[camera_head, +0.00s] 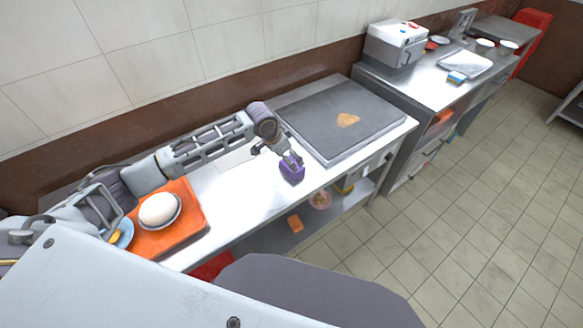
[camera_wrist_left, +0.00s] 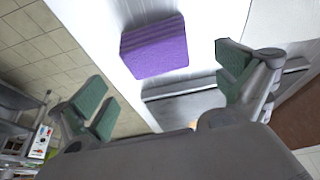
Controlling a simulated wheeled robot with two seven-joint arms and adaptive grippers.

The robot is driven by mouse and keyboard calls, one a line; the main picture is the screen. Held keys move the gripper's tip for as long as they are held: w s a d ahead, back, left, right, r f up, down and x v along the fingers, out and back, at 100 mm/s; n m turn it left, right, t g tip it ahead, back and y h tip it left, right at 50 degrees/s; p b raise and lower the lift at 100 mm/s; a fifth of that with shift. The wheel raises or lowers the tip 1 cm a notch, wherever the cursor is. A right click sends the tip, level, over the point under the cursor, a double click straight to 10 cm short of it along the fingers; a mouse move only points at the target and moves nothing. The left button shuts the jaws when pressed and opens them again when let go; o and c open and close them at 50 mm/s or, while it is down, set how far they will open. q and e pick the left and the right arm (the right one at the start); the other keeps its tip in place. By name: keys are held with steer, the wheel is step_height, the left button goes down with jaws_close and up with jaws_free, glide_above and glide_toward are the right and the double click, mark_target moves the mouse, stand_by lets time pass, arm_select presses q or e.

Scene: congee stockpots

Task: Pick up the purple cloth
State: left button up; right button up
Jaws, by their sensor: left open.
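The purple cloth (camera_head: 292,169) is a small folded block on the steel counter, just left of the griddle. My left gripper (camera_head: 272,151) is above and beside it in the head view. In the left wrist view the purple cloth (camera_wrist_left: 154,47) lies on the pale counter ahead of the fingers. The left gripper (camera_wrist_left: 165,95) is open there, with its green-padded fingers spread wide to either side and nothing between them. The cloth appears apart from the fingers in that view; the head view does not show the exact gap. My right gripper is in neither view.
A dark griddle (camera_head: 318,118) with a brown patch on it lies right of the cloth. An orange tray (camera_head: 192,229) with a white bowl (camera_head: 160,209) is at the left of the counter (camera_head: 232,194). Several items sit on the shelf below. The tiled wall is behind.

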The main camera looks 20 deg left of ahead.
mark_target(283, 166)
arm_select(q)
steer(key=shift+x, duration=1)
steer(key=shift+s+x, duration=0.1)
steer(key=shift+x, duration=0.7)
steer(key=shift+s+x, duration=0.15)
steer(key=shift+x, duration=1.75)
steer(key=shift+a, duration=0.15)
steer(key=c, duration=0.9)
